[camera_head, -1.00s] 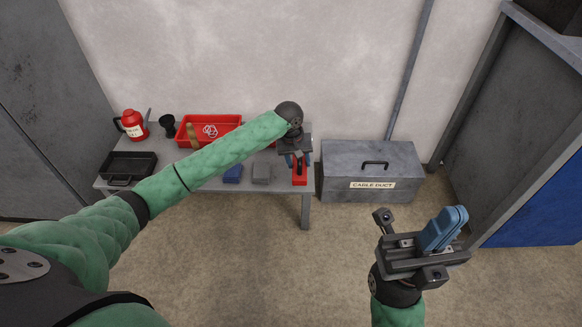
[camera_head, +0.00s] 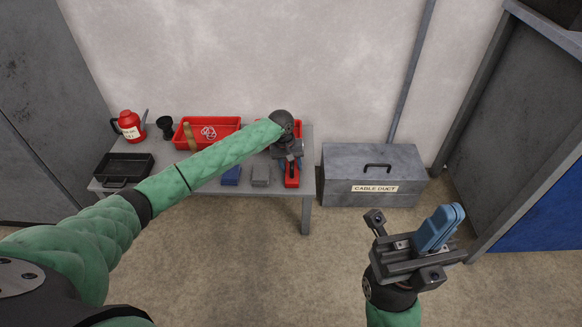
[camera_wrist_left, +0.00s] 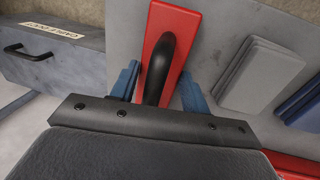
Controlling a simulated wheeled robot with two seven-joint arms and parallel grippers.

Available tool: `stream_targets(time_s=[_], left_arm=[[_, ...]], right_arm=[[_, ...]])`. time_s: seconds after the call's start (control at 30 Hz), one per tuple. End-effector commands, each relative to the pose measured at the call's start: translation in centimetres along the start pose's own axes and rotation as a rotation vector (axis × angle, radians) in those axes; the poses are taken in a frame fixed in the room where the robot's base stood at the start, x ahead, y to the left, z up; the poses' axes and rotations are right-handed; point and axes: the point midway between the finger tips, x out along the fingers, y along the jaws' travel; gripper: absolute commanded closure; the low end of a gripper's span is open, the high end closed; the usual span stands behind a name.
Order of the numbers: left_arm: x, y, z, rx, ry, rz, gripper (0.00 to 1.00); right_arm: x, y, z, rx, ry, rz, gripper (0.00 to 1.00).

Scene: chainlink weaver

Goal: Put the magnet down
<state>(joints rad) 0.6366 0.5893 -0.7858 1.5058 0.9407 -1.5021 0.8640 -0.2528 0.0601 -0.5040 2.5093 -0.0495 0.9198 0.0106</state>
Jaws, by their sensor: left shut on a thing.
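The magnet, a red block with a black handle (camera_head: 292,176), is at the front right of the grey table (camera_head: 270,195). My left gripper (camera_head: 289,164) is over it, shut on its black handle. In the left wrist view the black handle (camera_wrist_left: 160,70) is between the blue fingers, with the red block (camera_wrist_left: 176,28) beneath. I cannot tell whether the block touches the tabletop. My right gripper (camera_head: 440,228) is in front of the table at the right, away from it, with its blue fingers together and nothing visible between them.
A grey block (camera_head: 261,176) and a blue block (camera_head: 231,176) lie left of the magnet. A red tray (camera_head: 226,126), a black tray (camera_head: 122,168), a red flask (camera_head: 130,125) and a black cup (camera_head: 165,127) are further left. A cable duct box (camera_head: 373,170) stands right of the table.

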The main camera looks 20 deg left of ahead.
Motion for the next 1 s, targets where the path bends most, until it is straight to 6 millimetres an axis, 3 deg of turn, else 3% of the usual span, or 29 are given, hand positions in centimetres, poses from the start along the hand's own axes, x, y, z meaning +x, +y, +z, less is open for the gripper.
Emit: stream_targets(time_s=[0.27, 0.3, 0.4, 0.77, 1.0], left_arm=[[-0.2, 0.1, 0.0, 0.0, 0.001, 0.001, 0.87], [0.0, 0.0, 0.0, 0.0, 0.0, 0.001, 0.52], [0.0, 0.0, 0.0, 0.0, 0.0, 0.0, 0.32], [0.0, 0.0, 0.0, 0.0, 0.001, 0.0, 0.32], [-3.6, 0.1, 0.0, 0.001, 0.002, 0.0, 0.32]], right_arm=[[0.5, 0.0, 0.0, 0.001, 0.002, -0.006, 1.0], [0.4, 0.0, 0.0, 0.001, 0.002, -0.005, 1.0], [0.3, 0.0, -0.1, 0.001, 0.0, -0.002, 1.0], [-0.3, 0.0, -0.1, -0.002, -0.011, 0.007, 1.0], [1.3, 0.1, -0.1, 0.004, 0.002, 0.012, 1.0]])
